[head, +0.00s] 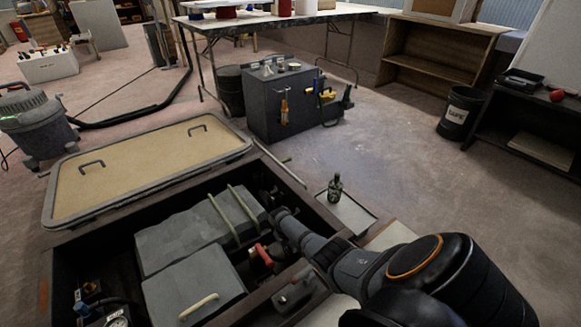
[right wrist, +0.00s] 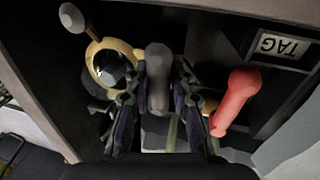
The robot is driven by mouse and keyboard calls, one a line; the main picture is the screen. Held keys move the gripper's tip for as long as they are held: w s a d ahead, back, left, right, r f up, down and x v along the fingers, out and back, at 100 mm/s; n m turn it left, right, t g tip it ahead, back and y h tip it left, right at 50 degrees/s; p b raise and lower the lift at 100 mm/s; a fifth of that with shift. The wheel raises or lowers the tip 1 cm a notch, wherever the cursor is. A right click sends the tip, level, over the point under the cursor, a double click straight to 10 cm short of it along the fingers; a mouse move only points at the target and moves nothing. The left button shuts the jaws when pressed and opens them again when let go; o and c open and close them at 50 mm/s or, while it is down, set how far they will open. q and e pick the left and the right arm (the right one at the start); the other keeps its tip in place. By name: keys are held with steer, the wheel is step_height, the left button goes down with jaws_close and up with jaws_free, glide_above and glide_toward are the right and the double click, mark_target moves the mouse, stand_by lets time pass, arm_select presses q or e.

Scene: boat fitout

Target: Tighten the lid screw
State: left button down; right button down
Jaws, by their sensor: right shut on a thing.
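My right arm reaches down into the open hatch, and its gripper (head: 274,208) is at the right side of the compartment, with its fingertips hard to make out in the head view. In the right wrist view my right gripper (right wrist: 157,100) is shut on a grey rounded piece, seemingly the lid screw (right wrist: 158,70), standing between the two fingers. Behind it is a brass-coloured round fitting (right wrist: 97,55) with a shiny dark dome, partly hidden by a finger. My left gripper is not in view.
A red lever handle (right wrist: 235,100) is close to the right of the fingers; it also shows in the head view (head: 263,254). A plate reading TAG (right wrist: 283,47) is on the wall. Grey boxes (head: 185,240) fill the compartment's middle. A small bottle (head: 335,187) stands beside the hatch.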

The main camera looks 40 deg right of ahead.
steer(key=m, duration=0.4)
steer(key=shift+s+f+m+g+b, duration=0.1)
steer(key=shift+f+m+g+b, duration=0.05)
steer(key=shift+m+g+b, duration=0.2)
steer(key=m+b, duration=0.1)
steer(key=m, duration=0.3)
steer(key=shift+m+g+y, duration=0.25)
steer(key=shift+g+y, duration=0.1)
steer(key=shift+y, duration=0.05)
steer(key=m+b, duration=0.2)
steer(key=m, duration=0.3)
steer(key=shift+g+y, duration=0.4)
steer(key=shift+m+y+b, duration=0.3)
steer(key=shift+m+y, duration=0.1)
steer(key=shift+m, duration=1.7)
steer(key=c, duration=1.1)
jaws_free()
steer(key=shift+d, duration=0.1)
